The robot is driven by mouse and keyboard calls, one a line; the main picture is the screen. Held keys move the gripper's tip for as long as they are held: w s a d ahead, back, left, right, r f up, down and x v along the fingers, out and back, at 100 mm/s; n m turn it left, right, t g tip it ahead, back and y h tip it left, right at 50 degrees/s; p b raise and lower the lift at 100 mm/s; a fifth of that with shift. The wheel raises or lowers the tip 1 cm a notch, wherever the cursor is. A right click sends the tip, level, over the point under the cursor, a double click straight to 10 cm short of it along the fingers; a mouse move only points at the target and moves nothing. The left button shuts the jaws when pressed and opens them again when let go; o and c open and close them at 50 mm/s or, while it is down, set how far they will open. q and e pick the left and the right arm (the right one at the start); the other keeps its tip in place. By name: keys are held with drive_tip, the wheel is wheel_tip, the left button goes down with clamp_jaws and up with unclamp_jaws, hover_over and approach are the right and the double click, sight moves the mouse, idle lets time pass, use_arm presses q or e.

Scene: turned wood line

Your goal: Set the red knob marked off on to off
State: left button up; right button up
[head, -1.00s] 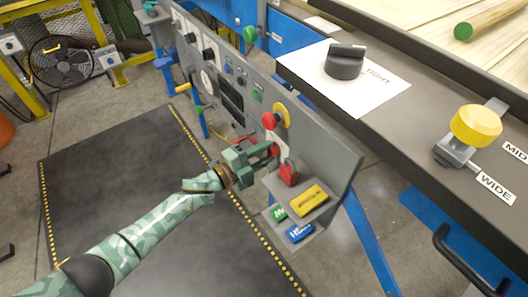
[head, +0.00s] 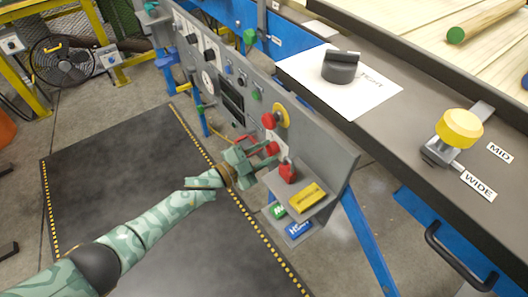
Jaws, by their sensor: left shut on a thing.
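The red knob (head: 273,148) is on the sloping grey control panel (head: 325,158), below the red push button on a yellow plate. My left gripper (head: 266,156) reaches it from the left and is shut on it. The fingers hide part of the knob, and I cannot read its off and on marks or tell where it points. My right gripper is not in view.
A red push button (head: 269,121) sits just above the gripper, and a red padlock (head: 288,173) close to its right. A small shelf holds a yellow block (head: 308,196) and other blocks. The dark bench (head: 385,120) lies to the right. The floor mat is clear.

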use_arm(q)
drive_tip(key=shift+f, duration=0.15)
drive_tip(key=o, duration=1)
drive_tip(key=shift+a, duration=0.1)
drive_tip(key=p+v, duration=0.4)
drive_tip(key=v, duration=1.2)
drive_tip(key=shift+s+a+p, duration=0.15)
drive_tip(key=shift+p, duration=0.2)
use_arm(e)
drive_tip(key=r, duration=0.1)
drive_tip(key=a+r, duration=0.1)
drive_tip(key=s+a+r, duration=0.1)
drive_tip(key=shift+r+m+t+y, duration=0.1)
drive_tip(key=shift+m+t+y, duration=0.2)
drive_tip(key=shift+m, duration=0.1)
